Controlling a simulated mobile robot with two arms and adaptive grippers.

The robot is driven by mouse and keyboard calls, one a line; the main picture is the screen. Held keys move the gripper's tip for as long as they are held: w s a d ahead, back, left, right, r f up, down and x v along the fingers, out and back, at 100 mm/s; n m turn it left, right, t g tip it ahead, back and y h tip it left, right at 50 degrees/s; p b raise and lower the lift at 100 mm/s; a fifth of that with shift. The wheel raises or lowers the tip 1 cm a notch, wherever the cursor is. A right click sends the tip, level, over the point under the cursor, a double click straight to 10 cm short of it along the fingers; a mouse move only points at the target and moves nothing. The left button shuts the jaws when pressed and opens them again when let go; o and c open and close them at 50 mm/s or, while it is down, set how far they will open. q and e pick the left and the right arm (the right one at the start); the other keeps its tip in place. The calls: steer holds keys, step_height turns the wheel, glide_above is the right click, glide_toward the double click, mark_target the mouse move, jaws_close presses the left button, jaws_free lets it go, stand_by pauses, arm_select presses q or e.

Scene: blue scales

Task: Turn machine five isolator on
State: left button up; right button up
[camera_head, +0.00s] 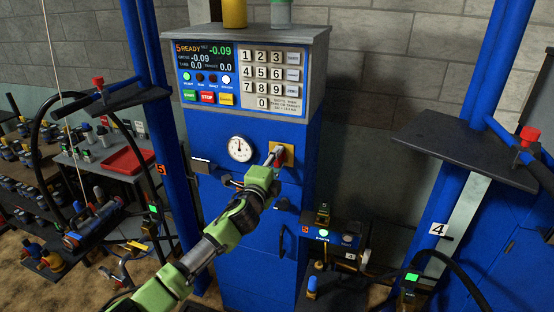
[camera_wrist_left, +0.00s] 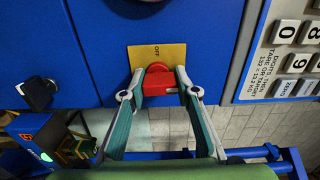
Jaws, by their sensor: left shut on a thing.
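The machine marked 5 is a blue cabinet (camera_head: 240,199) with a grey control head. On its front is a yellow isolator plate (camera_head: 289,155) with a red handle (camera_head: 278,150). My left gripper (camera_head: 272,160) reaches up to it from below and partly covers the handle. In the left wrist view, the fingers (camera_wrist_left: 157,90) are closed on the red handle (camera_wrist_left: 158,76), one on each side. The yellow plate (camera_wrist_left: 172,53) shows the word OFF beyond the handle. The rest of the plate is hidden by the handle and fingers. My right gripper is not in view.
A pressure dial (camera_head: 241,149) sits left of the isolator. Blue posts stand on both sides, with a dark shelf (camera_head: 470,149) at right. A red tray (camera_head: 128,160) lies on the left bench.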

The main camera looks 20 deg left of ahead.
arm_select(q)
steer(key=shift+f+m, duration=0.1)
steer(key=shift+m, duration=0.2)
steer(key=o, duration=1.1)
steer(key=s, duration=1.2)
steer(key=shift+a, duration=0.2)
